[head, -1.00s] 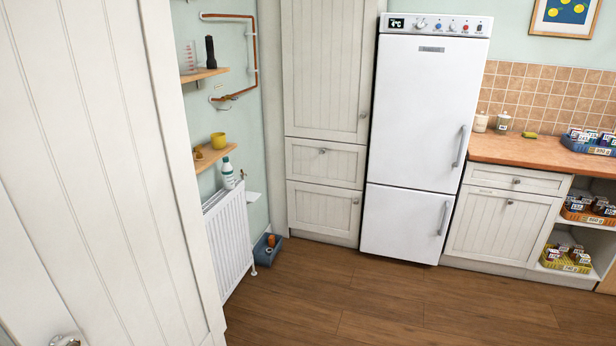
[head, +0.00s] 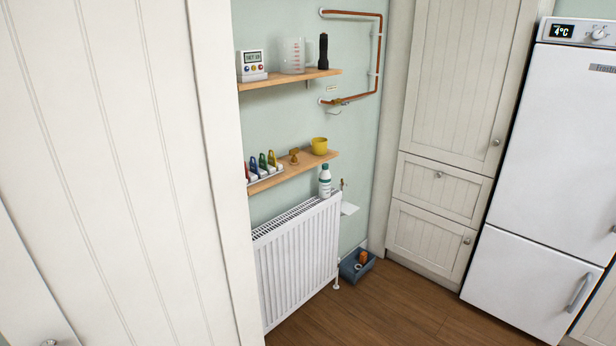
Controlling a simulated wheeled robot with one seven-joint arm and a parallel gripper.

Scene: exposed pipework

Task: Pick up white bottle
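The white bottle (head: 325,183) has a dark green cap and a label with green on it. It stands upright at the right end of the top of the white radiator (head: 298,255), just below the lower wall shelf. My gripper is not in view.
The lower shelf (head: 293,171) holds a yellow cup (head: 320,146), a brass fitting (head: 294,156) and several coloured-handled items. The upper shelf (head: 290,79) holds a timer, jug and torch. A blue tray (head: 357,264) lies on the floor. A white cabinet panel (head: 120,180) fills the left.

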